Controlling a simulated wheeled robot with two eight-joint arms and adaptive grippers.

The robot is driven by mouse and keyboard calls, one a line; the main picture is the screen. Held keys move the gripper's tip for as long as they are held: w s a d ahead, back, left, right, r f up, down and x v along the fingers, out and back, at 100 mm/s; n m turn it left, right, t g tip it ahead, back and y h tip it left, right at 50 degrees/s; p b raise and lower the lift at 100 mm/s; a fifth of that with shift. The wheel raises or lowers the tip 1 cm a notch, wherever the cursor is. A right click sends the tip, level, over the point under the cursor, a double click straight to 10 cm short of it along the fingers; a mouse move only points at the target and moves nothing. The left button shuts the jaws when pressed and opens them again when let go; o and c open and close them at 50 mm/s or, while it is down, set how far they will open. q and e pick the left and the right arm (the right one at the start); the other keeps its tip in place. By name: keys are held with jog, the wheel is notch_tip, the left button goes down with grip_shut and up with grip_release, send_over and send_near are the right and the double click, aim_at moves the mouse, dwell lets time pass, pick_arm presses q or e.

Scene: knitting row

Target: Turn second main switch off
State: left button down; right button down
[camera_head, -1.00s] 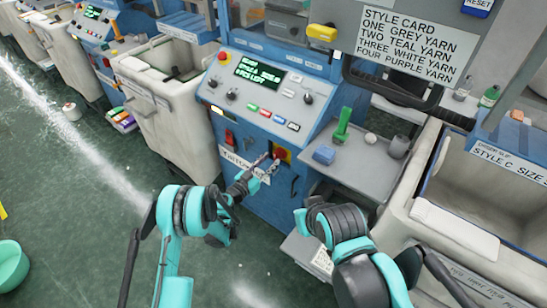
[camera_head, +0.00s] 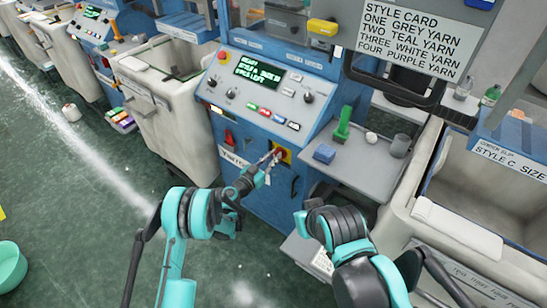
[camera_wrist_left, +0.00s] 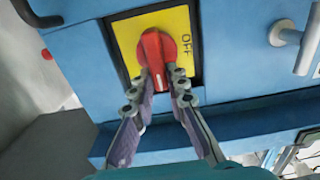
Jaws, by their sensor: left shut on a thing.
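The main switch is a red rotary knob (camera_wrist_left: 157,52) on a yellow plate (camera_wrist_left: 123,35) on the blue machine front. The word OFF is printed on the right side of the plate in the left wrist view. My left gripper (camera_wrist_left: 162,76) has its fingers closed on the lower part of the red knob. A white mark on the knob points down between the fingers. In the head view, my left gripper (camera_head: 268,162) reaches the yellow plate (camera_head: 287,156) and partly covers the knob.
A control panel (camera_head: 262,85) with a lit display sits above the switch. A grey shelf (camera_head: 355,165) to the right holds a green brush (camera_head: 343,124), a blue block (camera_head: 324,154) and a grey cup (camera_head: 400,146). A metal handle (camera_wrist_left: 306,45) stands right of the switch.

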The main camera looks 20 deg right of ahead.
pick_arm(q)
jog(key=shift+n, duration=0.3)
jog(key=shift+w+a+f+n, duration=0.25)
jog(key=shift+f+n, duration=0.1)
jog(key=shift+n, duration=2.5)
jog(key=shift+w+a+f+n, duration=0.15)
jog(key=shift+w+f+n, duration=0.15)
jog(key=shift+n, duration=2.6)
jog(key=shift+w+a+f+n, duration=0.2)
jog(key=shift+f+n, duration=0.15)
jog(key=shift+n, duration=2.5)
jog(key=c, duration=1.5)
grip_release()
